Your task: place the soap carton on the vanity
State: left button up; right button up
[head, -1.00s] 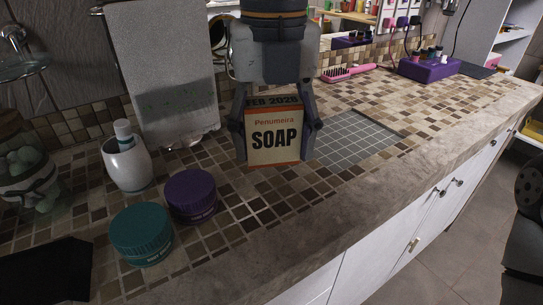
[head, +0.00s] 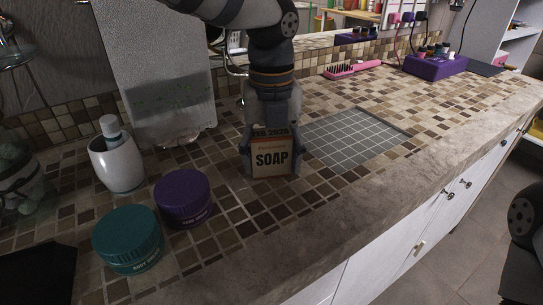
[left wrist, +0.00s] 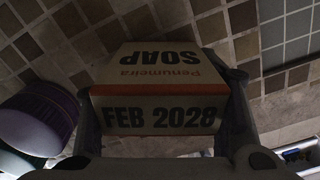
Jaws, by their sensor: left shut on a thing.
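The soap carton (head: 272,160) is a cream box with orange edges and the words SOAP and FEB 2028. My left gripper (head: 270,150) is shut on it, one finger on each side, and holds it upright at the tiled vanity top (head: 300,215). I cannot tell whether its base touches the tiles. In the left wrist view the carton (left wrist: 160,90) sits between the two fingers. A grey grid patch (head: 352,138) lies on the vanity just right of the carton. My right gripper is not in view.
A purple jar (head: 184,198) and a teal jar (head: 128,240) stand left of the carton, with a white dispenser (head: 117,165) behind them. A pink brush (head: 352,69) and a purple organizer (head: 435,66) lie farther back.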

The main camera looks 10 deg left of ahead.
pick_arm(q)
jog(key=o, duration=1.2)
jog(key=shift+f, duration=0.15)
jog(key=shift+o, duration=0.2)
notch_tip(320, 180, up, 12)
jog(key=shift+r, duration=0.2)
